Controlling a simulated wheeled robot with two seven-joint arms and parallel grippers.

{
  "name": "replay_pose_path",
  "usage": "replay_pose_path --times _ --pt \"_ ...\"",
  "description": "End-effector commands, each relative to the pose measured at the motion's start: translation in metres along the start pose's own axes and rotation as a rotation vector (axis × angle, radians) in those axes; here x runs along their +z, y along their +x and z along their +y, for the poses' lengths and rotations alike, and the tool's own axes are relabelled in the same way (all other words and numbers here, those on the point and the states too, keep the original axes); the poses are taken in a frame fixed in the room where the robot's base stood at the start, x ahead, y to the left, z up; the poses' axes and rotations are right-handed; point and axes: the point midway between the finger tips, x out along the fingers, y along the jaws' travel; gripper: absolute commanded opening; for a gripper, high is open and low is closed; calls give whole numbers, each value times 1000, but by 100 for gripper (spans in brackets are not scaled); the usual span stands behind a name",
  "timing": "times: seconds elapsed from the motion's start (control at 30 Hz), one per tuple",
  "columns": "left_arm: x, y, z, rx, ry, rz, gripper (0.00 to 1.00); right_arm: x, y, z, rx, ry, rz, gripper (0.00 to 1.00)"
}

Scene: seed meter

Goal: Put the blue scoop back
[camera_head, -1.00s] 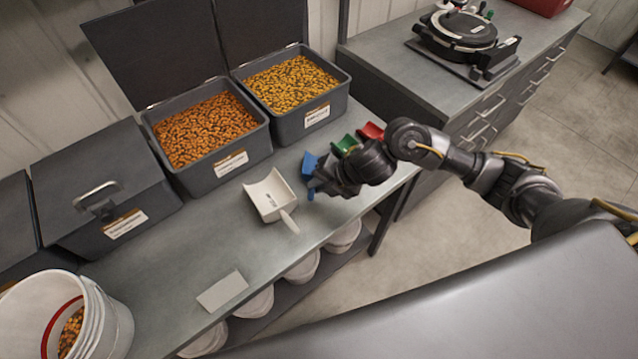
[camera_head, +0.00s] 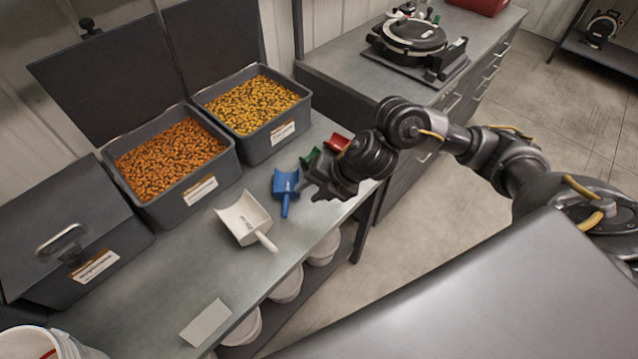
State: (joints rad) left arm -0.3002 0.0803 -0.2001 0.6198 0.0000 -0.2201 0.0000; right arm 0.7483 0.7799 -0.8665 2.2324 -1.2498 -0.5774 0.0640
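The blue scoop (camera_head: 286,182) lies on the grey bench, its handle pointing toward the front edge. It sits between a white scoop (camera_head: 243,217) on its left and a green scoop (camera_head: 310,158) on its right. My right gripper (camera_head: 314,188) is just right of the blue scoop, over the bench, and looks apart from it. Its fingers are dark and small, and I cannot tell whether they are open or shut. The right arm partly hides the green scoop and a red scoop (camera_head: 337,142). My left gripper is not in view.
Two open bins of orange (camera_head: 201,190) and yellow (camera_head: 283,133) seeds stand behind the scoops. A closed bin (camera_head: 62,235) is at left, a white bucket (camera_head: 40,345) at lower left. A pale card (camera_head: 206,322) lies on the front of the bench (camera_head: 170,275).

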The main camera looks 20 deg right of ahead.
Motion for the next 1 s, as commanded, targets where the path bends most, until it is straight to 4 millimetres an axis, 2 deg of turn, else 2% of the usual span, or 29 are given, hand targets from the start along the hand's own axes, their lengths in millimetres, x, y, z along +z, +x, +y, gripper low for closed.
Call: replay_pose_path --times 0.1,0.3,0.87,1.0 --pt "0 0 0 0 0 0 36 1 -19 0 1 -3 -3 34" --pt "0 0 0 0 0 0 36 0 -34 0 0 0 -1 34" --pt "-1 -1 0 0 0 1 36 -1 -35 0 1 2 0 34" --pt "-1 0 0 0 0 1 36 -16 -24 11 66 49 17 34"
